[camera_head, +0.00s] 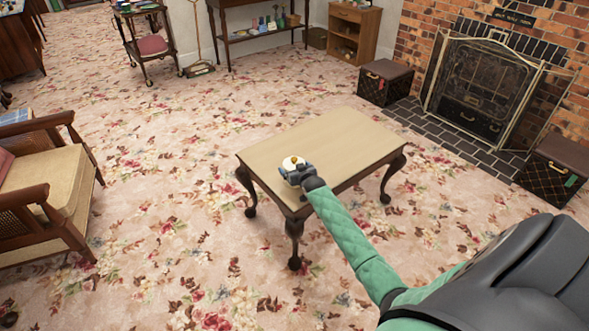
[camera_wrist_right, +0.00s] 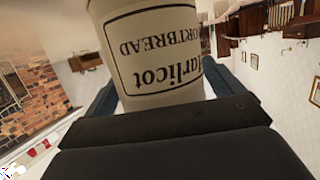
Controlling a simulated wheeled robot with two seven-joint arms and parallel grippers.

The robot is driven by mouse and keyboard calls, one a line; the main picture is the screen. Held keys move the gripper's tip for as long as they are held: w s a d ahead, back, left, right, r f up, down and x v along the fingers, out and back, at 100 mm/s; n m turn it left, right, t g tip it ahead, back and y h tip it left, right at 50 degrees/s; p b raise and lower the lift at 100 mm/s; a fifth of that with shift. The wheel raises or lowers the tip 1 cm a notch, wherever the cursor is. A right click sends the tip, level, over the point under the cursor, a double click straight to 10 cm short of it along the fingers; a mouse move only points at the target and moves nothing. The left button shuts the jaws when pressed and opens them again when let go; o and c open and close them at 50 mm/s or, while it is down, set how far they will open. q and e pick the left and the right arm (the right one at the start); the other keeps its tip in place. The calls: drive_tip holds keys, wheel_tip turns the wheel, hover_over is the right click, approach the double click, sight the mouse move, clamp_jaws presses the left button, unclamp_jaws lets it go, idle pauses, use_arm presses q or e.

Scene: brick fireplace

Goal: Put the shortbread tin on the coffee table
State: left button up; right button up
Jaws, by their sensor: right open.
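The shortbread tin (camera_head: 293,162) is pale with a white and yellow top. It shows at the near left part of the coffee table (camera_head: 340,137); whether its base touches the tabletop is hidden. In the right wrist view the tin (camera_wrist_right: 155,50) fills the middle, its dark lettering upside down. My right gripper (camera_head: 294,173) is open around the tin, with a finger on either side of it in the wrist view (camera_wrist_right: 155,88). My left gripper is not in view.
A wooden armchair (camera_head: 45,190) stands at the left. Dark trunks (camera_head: 385,82) and (camera_head: 553,168) flank the brick fireplace with its screen (camera_head: 490,88). A trolley (camera_head: 147,40) stands at the back. Most of the tabletop and the flowered carpet around it are clear.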

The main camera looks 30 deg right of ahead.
drive_tip(key=shift+s+a+r, duration=0.1)
drive_tip(key=shift+s+r, duration=0.05)
drive_tip(key=shift+s, duration=0.45)
drive_tip(key=v, duration=1.1)
drive_tip(key=s+a+f+n+g+y, duration=0.1)
drive_tip(key=s+a+f+g+y, duration=0.1)
drive_tip(key=s+a+f, duration=0.75)
drive_tip(key=s+a+f+n+g+y, duration=0.2)
drive_tip(key=s+a, duration=0.5)
drive_tip(key=a, duration=0.7)
drive_tip(key=s+a+n+g+y, duration=0.1)
drive_tip(key=s+a+g, duration=0.4)
drive_tip(key=s+a, duration=1.7)
drive_tip(key=shift+s+f+n+y, duration=0.2)
drive_tip(key=shift+s+n+y, duration=0.15)
drive_tip(key=shift+y, duration=0.45)
